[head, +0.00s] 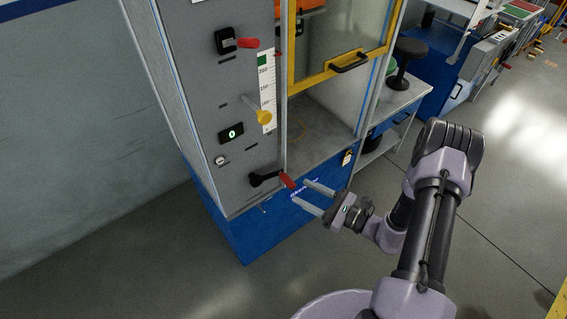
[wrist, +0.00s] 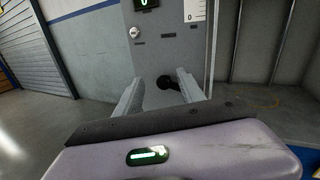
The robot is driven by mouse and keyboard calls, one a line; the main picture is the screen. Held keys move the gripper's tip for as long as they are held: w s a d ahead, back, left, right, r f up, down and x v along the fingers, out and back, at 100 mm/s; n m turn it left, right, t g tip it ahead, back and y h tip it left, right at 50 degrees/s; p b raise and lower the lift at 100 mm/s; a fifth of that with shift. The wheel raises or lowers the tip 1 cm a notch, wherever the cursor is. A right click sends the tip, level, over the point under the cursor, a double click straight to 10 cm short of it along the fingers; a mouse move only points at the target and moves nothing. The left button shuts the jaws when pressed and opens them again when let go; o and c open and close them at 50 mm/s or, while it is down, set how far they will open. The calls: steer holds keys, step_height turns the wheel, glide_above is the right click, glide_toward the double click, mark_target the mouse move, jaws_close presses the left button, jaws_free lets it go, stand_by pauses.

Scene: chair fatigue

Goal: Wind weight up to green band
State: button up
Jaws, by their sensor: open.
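The test machine's grey panel (head: 232,95) carries a white scale (head: 266,95) with a green band (head: 264,60) at its top. A yellow pointer knob (head: 264,117) sits at the lower end of the scale. Below it is a black crank (head: 262,178) with a red handle (head: 287,180). In the wrist view the black crank hub (wrist: 165,82) shows between my fingers; the red handle is not visible there. My gripper (head: 313,196) is open and empty, its fingers just right of the red handle. I cannot tell whether they touch it. The weight itself is not identifiable.
A black lever with a red end (head: 248,43) is higher on the panel. A small display (head: 231,133) shows 0. A side table with stools (head: 402,95) stands behind. Open floor (head: 120,260) lies left.

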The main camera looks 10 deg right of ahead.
mark_target(286, 180)
steer(key=s+d+f+m+t+h, duration=0.2)
steer(key=d+f+m+t+h, duration=0.3)
steer(key=f, duration=0.6)
steer(key=shift+m+g, duration=0.6)
steer(key=b+x, duration=0.4)
steer(key=x, duration=1.2)
steer(key=shift+w+a+b, duration=0.2)
steer(key=shift+w+b, duration=0.05)
steer(key=shift+b, duration=0.15)
steer(key=shift+w+a, duration=0.2)
steer(key=shift+w, duration=0.2)
jaws_close()
